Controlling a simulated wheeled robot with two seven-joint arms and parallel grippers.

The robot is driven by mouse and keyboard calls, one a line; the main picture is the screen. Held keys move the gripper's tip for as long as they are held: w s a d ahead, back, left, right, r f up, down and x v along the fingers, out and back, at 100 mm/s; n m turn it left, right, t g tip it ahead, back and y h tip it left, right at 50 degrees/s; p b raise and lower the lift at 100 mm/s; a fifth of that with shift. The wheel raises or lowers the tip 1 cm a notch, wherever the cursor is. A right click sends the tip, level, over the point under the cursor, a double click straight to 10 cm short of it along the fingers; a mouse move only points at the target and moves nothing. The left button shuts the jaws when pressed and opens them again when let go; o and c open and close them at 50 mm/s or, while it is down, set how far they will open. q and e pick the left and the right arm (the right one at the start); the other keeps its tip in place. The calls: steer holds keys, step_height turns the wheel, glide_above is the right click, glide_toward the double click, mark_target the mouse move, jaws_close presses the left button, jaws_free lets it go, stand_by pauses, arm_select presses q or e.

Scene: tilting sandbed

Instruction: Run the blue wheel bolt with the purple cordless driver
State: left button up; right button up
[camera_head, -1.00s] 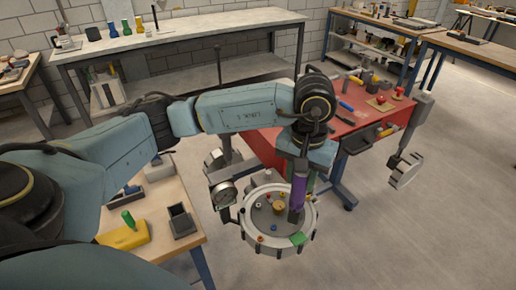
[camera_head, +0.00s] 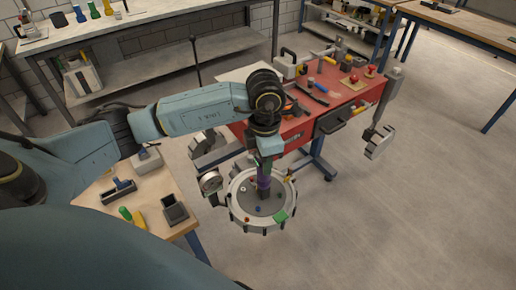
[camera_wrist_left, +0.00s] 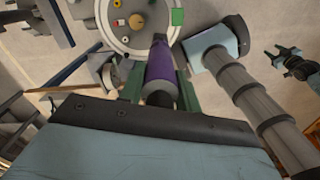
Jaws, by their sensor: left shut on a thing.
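My left gripper (camera_head: 264,160) is shut on the purple cordless driver (camera_head: 264,182), which hangs nose down over the round grey dish (camera_head: 234,213). The driver also shows in the left wrist view (camera_wrist_left: 159,65), between the green fingers. The blue wheel bolt (camera_head: 258,209) is a small blue spot in the dish, in front of the driver in the head view. I cannot tell whether the driver's tip touches anything. In the wrist view I cannot make out the blue bolt. A dark claw (camera_wrist_left: 292,62) at the right there may be my right gripper.
Other coloured bolts and a green block (camera_head: 280,216) are on the dish. A round gauge (camera_head: 210,181) stands at its left. A red tool bench (camera_head: 330,105) is behind; a wooden table (camera_head: 100,190) with a dark open box (camera_head: 174,210) is left. Clear floor lies right.

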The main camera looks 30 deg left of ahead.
mark_target(258, 174)
arm_select(q)
steer(key=n, duration=0.2)
steer(key=a+n+p, duration=0.1)
steer(key=n, duration=0.2)
steer(key=n+p, duration=0.1)
steer(key=n, duration=0.2)
steer(key=shift+s+a+r, duration=0.2)
steer(key=shift+s+r, duration=0.05)
steer(key=shift+s, duration=0.05)
arm_select(e)
step_height(258, 174, up, 3)
steer(key=shift+f, duration=0.15)
steer(key=shift+f, duration=0.1)
